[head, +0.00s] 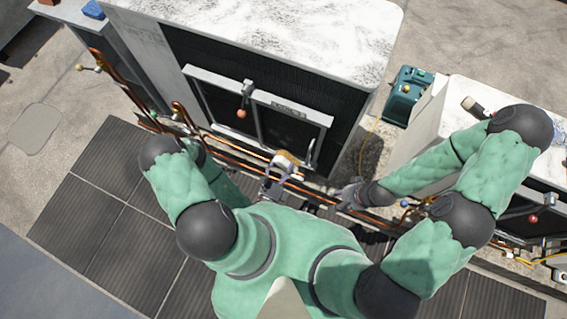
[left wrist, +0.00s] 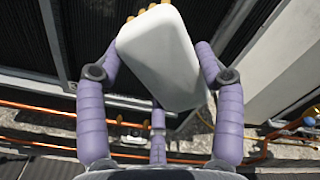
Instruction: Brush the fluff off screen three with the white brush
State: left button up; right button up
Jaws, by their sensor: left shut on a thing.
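The white brush (left wrist: 160,55), a white block with tan bristles at its far end, is between the purple fingers of my left gripper (left wrist: 160,75) in the left wrist view. In the head view, my left gripper (head: 280,178) holds the brush (head: 287,160) before the large condenser's framed dark screen (head: 286,132). The brush appears apart from the screen. The plate on the frame is too small to read, so I cannot tell the screen's number. No fluff can be made out. My right gripper (head: 347,195) is low, right of the left one; its fingers are unclear.
Copper pipes (head: 235,152) run along the condenser's (head: 290,35) front, close to both arms. A red-knobbed handle (head: 242,112) stands out from the screen frame. A teal machine (head: 405,95) and a second white unit (head: 425,140) stand to the right. Dark mats (head: 115,220) cover the floor.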

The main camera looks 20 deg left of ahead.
pick_arm(q)
jog(key=shift+s+a+f+b, duration=0.15)
jog(key=shift+s+b, duration=0.4)
jog(key=shift+s, duration=0.95)
jog(key=o, duration=0.4)
jog(key=c, duration=0.4)
